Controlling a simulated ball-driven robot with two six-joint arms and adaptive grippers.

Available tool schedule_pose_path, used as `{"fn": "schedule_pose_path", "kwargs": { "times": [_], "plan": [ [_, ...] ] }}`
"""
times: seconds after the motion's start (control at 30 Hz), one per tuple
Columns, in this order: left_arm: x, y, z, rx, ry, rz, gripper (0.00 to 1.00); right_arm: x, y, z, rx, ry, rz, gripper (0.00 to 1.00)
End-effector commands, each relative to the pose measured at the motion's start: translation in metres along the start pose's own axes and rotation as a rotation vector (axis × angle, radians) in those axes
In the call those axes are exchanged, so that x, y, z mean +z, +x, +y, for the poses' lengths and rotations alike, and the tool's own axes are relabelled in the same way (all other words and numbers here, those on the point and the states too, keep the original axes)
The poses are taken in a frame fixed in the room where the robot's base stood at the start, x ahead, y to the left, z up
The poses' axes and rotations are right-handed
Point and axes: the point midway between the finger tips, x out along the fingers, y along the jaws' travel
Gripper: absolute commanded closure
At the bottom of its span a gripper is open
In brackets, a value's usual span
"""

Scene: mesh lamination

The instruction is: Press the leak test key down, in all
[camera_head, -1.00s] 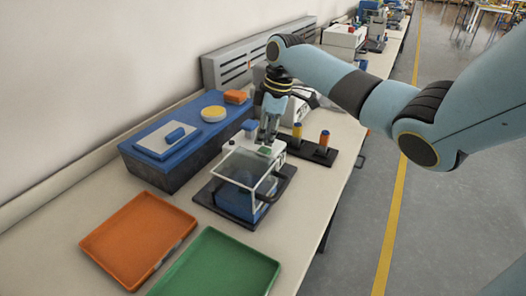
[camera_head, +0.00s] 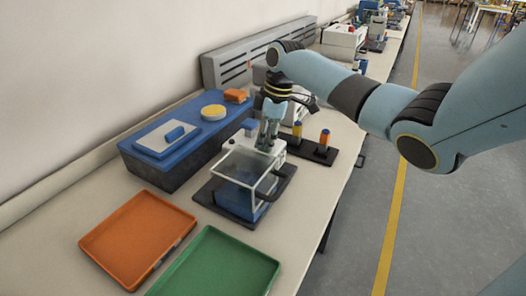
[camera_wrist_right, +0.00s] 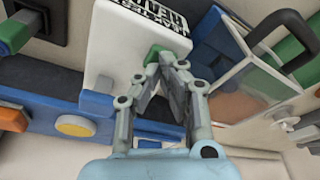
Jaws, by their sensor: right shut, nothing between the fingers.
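The leak test key is a small green block on top of the white unit (camera_head: 278,156). In the wrist view the green key (camera_wrist_right: 153,55) shows beside my fingertips, partly covered by them. The white unit also shows there (camera_wrist_right: 132,45), with dark lettering on it. My right gripper (camera_head: 266,146) points down over the unit. Its fingers are shut with nothing between them, and its tips (camera_wrist_right: 160,62) are at the key. I cannot tell how far down the key is. In the head view the fingers hide the key. My left gripper is not in view.
A clear box with a dark handle (camera_head: 268,184) stands just in front of the unit. A black holder (camera_head: 317,150) with coloured pegs is to the right. A blue case (camera_head: 165,178) is to the left. Orange (camera_head: 140,238) and green (camera_head: 222,268) trays lie nearer.

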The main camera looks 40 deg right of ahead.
Motion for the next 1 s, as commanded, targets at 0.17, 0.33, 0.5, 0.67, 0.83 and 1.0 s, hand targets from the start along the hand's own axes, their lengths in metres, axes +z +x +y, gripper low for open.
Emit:
{"fn": "schedule_pose_path", "kwargs": {
  "times": [0.17, 0.33, 0.5, 0.67, 0.83, 1.0],
  "plan": [
    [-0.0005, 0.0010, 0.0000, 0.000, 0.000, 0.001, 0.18, 0.0007, 0.0025, 0.0000, 0.000, 0.000, -0.001, 1.00],
    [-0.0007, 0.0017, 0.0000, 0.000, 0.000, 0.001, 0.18, 0.0011, 0.0041, -0.0001, -0.001, 0.000, -0.001, 1.00],
    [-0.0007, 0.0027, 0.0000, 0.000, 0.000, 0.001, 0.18, 0.0016, 0.0062, -0.0002, -0.001, 0.000, -0.001, 1.00],
    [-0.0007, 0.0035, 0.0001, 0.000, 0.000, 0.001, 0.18, 0.0020, 0.0082, -0.0002, -0.001, 0.000, -0.001, 1.00],
    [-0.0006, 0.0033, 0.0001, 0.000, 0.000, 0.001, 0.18, 0.0020, 0.0081, -0.0002, -0.001, 0.000, -0.001, 1.00],
    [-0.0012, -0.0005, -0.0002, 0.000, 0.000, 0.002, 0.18, 0.0012, 0.0043, -0.0002, -0.001, 0.000, -0.001, 1.00]
  ]
}}
